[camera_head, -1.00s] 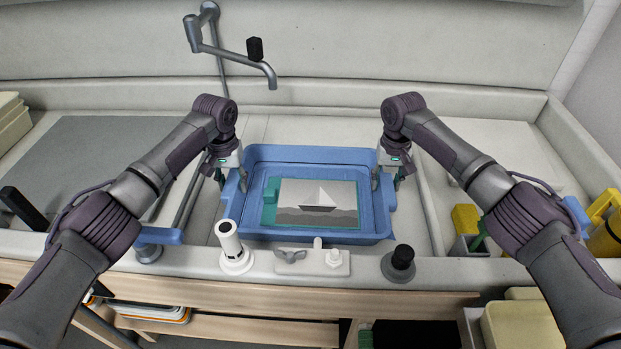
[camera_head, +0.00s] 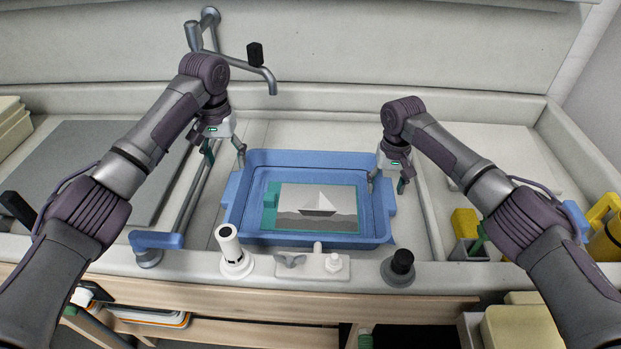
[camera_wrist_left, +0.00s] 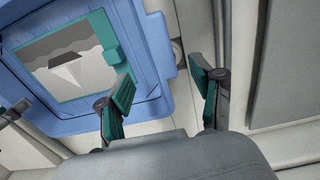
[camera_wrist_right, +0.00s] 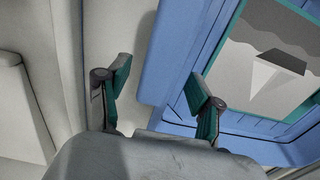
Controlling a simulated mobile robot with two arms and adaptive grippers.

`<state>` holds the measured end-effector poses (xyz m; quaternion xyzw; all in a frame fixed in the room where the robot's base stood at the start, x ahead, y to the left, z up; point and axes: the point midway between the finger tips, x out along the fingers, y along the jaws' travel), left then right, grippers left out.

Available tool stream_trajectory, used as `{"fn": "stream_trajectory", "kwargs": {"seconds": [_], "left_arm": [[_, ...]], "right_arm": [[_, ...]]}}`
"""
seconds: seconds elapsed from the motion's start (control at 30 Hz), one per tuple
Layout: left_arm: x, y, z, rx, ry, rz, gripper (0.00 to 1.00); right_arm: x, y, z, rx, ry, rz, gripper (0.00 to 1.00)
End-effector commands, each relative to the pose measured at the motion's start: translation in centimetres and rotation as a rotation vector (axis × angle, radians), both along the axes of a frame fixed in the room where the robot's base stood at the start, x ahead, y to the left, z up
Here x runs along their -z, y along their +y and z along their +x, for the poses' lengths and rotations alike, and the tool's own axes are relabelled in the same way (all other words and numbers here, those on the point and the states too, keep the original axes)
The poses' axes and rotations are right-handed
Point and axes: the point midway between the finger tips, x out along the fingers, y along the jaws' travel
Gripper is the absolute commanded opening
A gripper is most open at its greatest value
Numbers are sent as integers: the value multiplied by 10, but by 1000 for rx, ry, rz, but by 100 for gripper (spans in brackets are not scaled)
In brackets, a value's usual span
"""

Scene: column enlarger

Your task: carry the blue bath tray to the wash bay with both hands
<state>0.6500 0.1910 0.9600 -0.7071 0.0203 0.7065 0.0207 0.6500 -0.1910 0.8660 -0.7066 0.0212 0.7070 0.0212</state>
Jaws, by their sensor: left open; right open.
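The blue bath tray (camera_head: 310,157) sits level on the pale surface, near the front edge. In it lies a grey sailboat print (camera_head: 325,200) with a teal border and a teal block at its left end. My left gripper (camera_head: 225,156) is open, raised above the tray's left end and apart from it. In the left wrist view both fingers (camera_wrist_left: 164,84) stand empty near the tray's end. My right gripper (camera_head: 387,184) is open at the right end wall, one finger on the inner side and one outside. The right wrist view shows the same wall (camera_wrist_right: 160,60) between its spread fingers (camera_wrist_right: 158,82).
A grey swing-arm tap (camera_head: 235,58) hangs behind the tray. A white post (camera_head: 230,245), a valve plate (camera_head: 312,266) and a black knob (camera_head: 402,260) stand along the front edge. Yellow and green items (camera_head: 466,222) are at right. A grey mat (camera_head: 95,165) lies left.

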Motion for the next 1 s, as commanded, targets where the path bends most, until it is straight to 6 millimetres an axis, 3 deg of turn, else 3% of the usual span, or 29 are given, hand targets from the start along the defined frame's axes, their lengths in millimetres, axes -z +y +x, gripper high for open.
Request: {"fn": "stream_trajectory", "kwargs": {"seconds": [0.1,0.33,0.8,1.0], "left_arm": [[-16,0,0,1,-2,0,66],[-24,0,0,0,1,1,66],[-23,0,0,0,0,1,66],[-23,0,0,0,1,1,66]], "right_arm": [[0,0,0,0,0,0,65],[-11,0,1,-1,-2,2,65],[-102,0,1,0,-2,0,65],[-118,0,1,0,-1,0,65]]}}
